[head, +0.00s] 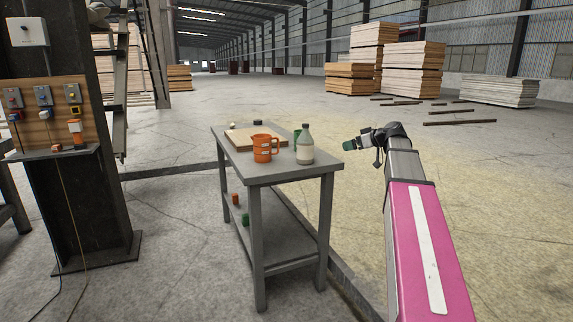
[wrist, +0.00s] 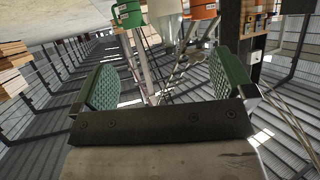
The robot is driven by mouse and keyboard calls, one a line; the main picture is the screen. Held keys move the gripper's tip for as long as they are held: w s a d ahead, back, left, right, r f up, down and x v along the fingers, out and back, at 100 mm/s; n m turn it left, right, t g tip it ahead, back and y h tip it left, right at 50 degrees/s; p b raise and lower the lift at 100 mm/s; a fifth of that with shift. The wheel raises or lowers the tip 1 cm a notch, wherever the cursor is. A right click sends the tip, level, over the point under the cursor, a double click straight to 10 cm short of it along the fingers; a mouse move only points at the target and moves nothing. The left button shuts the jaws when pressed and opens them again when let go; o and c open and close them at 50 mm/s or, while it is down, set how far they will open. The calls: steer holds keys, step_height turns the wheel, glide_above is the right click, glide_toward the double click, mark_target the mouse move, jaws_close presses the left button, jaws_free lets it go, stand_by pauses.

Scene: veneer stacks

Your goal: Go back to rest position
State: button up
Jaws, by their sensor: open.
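My gripper (head: 349,145) is at the end of my pink arm, to the right of the grey table (head: 262,172) and apart from it in the head view. In the wrist view its two green pads (wrist: 165,85) stand wide apart with nothing between them. On the table stand an orange mug (head: 265,148), a pale bottle with a dark cap (head: 305,146) and a green item (head: 297,134) partly hidden behind the bottle. The wrist view shows a green mug (wrist: 128,13), the bottle (wrist: 166,25) and the orange mug (wrist: 197,8) at its top edge, beyond the pads.
A wooden board (head: 244,138) lies on the table. Small orange and green items sit on its lower shelf (head: 275,225). A dark column with a switch panel (head: 45,110) stands at left. Veneer stacks (head: 410,70) stand far back. The floor right of the table is open.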

steer(key=s+a+f+m+g+h, duration=0.25)
steer(key=s+f, duration=0.35)
steer(key=f, duration=0.5)
steer(key=s+a+f+m+g+h, duration=0.25)
steer(key=s+f, duration=0.45)
steer(key=f, duration=0.5)
steer(key=s+a+f+m+g+h, duration=0.15)
steer(key=s+a+f, duration=0.35)
steer(key=f, duration=0.6)
steer(key=s+d+f+m+g+h, duration=0.1)
steer(key=s+f+m+g+h, duration=0.1)
steer(key=s+f, duration=0.6)
steer(key=s, duration=0.3)
steer(key=shift+d+g+h, duration=0.2)
steer(key=shift+g+h, duration=0.15)
steer(key=shift+f, duration=0.1)
